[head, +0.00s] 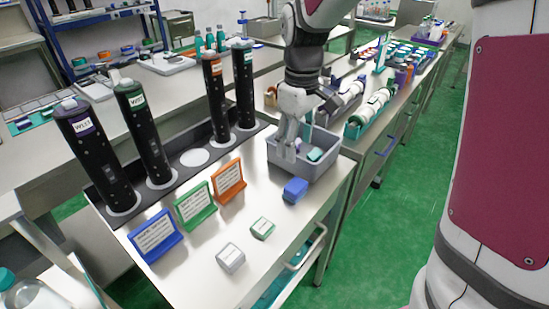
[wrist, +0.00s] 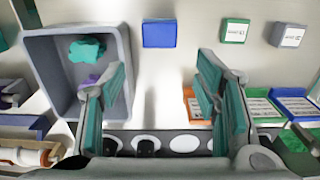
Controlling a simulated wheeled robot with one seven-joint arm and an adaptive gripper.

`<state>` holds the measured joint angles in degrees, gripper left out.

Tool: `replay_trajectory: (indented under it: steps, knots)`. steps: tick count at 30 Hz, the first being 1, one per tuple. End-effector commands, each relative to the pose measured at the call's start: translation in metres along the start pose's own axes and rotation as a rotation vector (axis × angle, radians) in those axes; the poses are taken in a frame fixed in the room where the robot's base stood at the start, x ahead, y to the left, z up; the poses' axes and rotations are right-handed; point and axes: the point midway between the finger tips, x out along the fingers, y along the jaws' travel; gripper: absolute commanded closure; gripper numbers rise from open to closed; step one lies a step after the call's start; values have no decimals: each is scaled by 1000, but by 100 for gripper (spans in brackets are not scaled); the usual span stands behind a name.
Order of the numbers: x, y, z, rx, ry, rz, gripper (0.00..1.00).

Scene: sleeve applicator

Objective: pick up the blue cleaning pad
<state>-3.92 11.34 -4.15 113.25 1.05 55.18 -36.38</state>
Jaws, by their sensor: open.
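The blue cleaning pad (head: 295,190) lies on the metal table, just in front of the grey bin. In the wrist view the blue pad (wrist: 159,33) is at the top centre, beyond the fingertips and roughly in line with the gap between them. My gripper (head: 291,148) is open and empty, with its fingers over the left part of the bin in the head view. In the wrist view my gripper (wrist: 162,72) shows two teal-lined fingers spread wide. They do not touch the pad.
The grey bin (head: 313,167) holds teal and purple items. A green-edged block (head: 262,228) and a grey block (head: 230,257) lie nearer the front. Blue, green and orange sign stands (head: 195,207) and tall black cylinders (head: 143,135) stand to the left. Bare table surrounds the pad.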

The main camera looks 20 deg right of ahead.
Motion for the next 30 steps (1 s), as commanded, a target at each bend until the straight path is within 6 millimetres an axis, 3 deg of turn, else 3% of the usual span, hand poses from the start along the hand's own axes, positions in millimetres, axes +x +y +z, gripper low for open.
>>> replay_trajectory:
  steps: [12,23,30]
  knots:
    - [68,1,-1,-7,-8,-4,43]
    - [98,0,1,-7,-6,-4,43]
    - [132,-1,5,-6,-7,-4,43]
